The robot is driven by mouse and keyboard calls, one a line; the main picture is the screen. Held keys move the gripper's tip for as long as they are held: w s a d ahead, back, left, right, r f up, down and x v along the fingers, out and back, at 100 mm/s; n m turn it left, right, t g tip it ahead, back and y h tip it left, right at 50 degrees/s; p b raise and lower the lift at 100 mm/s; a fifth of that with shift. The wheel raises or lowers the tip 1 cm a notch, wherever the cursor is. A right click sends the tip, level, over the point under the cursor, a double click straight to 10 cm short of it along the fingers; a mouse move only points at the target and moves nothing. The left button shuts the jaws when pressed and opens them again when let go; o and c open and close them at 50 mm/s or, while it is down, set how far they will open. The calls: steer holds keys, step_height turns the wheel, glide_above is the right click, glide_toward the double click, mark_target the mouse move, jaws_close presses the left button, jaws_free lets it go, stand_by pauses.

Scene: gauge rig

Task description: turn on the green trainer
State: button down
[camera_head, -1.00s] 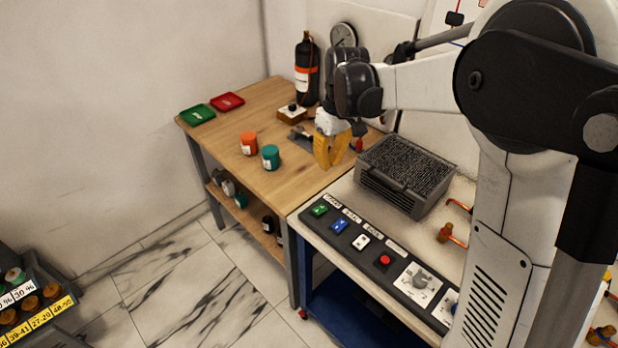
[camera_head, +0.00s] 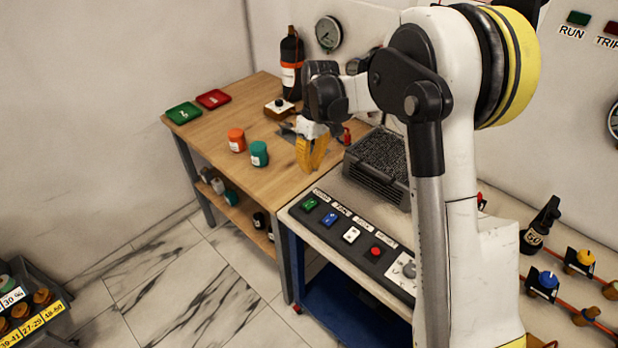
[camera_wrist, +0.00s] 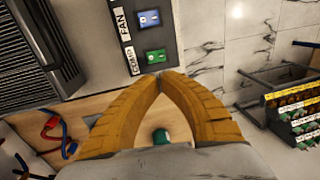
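The control panel (camera_head: 341,240) is a dark strip along the front of the bench, with a row of switches. Its green switch (camera_head: 309,204) is at the left end, followed by a blue switch (camera_head: 330,219). In the wrist view the green switch (camera_wrist: 155,57) is labelled COMP and lies just beyond my fingertips; the blue one (camera_wrist: 149,18) is labelled FAN. My gripper (camera_head: 311,168) has yellow fingers and hangs above and behind the green switch, apart from it. In the wrist view its tips (camera_wrist: 164,74) meet with nothing between them.
A dark finned unit (camera_head: 377,165) stands behind the panel. An orange jar (camera_head: 237,141) and a teal jar (camera_head: 259,154) stand on the wooden table (camera_head: 220,115), with green and red trays at its far left. White and red buttons and a knob continue along the panel.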

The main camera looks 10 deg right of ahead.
mark_target(306, 203)
steer(key=f+b, duration=0.1)
steer(key=f, duration=0.3)
steer(key=a+f+b, duration=0.1)
steer(key=f, duration=0.3)
steer(key=f+b, duration=0.1)
steer(key=f, duration=0.3)
steer(key=shift+s+a+f+b, duration=0.15)
steer(key=shift+s+f+b, duration=0.05)
steer(key=shift+s+b, duration=0.2)
